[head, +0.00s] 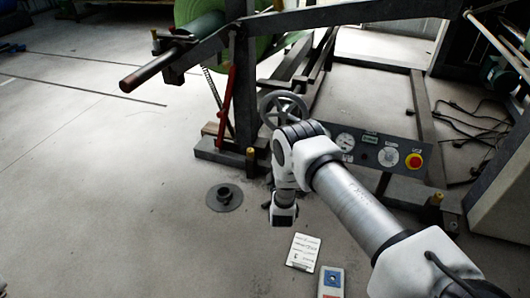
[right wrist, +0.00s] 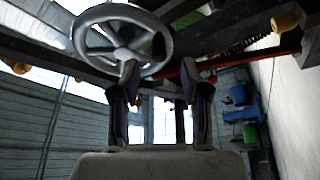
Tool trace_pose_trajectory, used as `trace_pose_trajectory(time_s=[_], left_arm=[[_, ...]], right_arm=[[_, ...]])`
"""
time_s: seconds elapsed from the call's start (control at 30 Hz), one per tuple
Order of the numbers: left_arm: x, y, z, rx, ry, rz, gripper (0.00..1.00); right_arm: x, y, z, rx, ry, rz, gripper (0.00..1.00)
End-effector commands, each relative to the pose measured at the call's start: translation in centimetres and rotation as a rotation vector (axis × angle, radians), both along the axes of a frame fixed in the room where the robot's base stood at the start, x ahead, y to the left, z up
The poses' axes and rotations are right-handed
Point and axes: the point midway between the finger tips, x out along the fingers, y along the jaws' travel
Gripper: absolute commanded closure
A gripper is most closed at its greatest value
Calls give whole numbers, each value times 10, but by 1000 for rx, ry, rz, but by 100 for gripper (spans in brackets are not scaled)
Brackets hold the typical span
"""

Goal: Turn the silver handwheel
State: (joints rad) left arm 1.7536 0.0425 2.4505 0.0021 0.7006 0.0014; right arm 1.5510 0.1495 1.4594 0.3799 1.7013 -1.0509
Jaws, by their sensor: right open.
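The silver handwheel (head: 283,106) is a spoked ring on the machine frame, just above my right wrist in the head view. My forearm and wrist partly cover its lower edge there. In the right wrist view the handwheel (right wrist: 122,53) is large at the upper left, seen from below. My right gripper (right wrist: 160,72) is open, with its two fingers apart and nothing between them. Its left fingertip overlaps the wheel's lower rim in the picture; I cannot tell whether they touch. My left gripper is not in view.
A control panel (head: 377,151) with gauges and a red button is right of the wheel. A red lever (head: 227,105) stands to its left. A round grey base (head: 224,197), a white card (head: 303,251) and a small box (head: 331,283) are in front. Left floor is clear.

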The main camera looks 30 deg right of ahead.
Motion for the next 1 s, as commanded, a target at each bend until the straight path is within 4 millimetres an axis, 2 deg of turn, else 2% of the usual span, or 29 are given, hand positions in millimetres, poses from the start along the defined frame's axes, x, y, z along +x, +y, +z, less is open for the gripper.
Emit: trace_pose_trajectory(time_s=[0.4, 0.53, 0.73, 0.8, 0.87, 1.0], left_arm=[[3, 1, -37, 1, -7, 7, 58], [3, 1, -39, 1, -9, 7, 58], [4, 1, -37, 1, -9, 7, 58], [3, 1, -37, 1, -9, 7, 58], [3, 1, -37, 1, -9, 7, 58], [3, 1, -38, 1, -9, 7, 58]], right_arm=[[57, -33, 13, 1, -3, 2, 54], [64, -37, 18, 2, -1, 2, 54], [65, -37, 19, 2, 2, 2, 54], [65, -37, 19, 1, 2, 3, 79], [64, -37, 19, 3, 1, 2, 100], [64, -37, 19, 3, 1, 2, 100]])
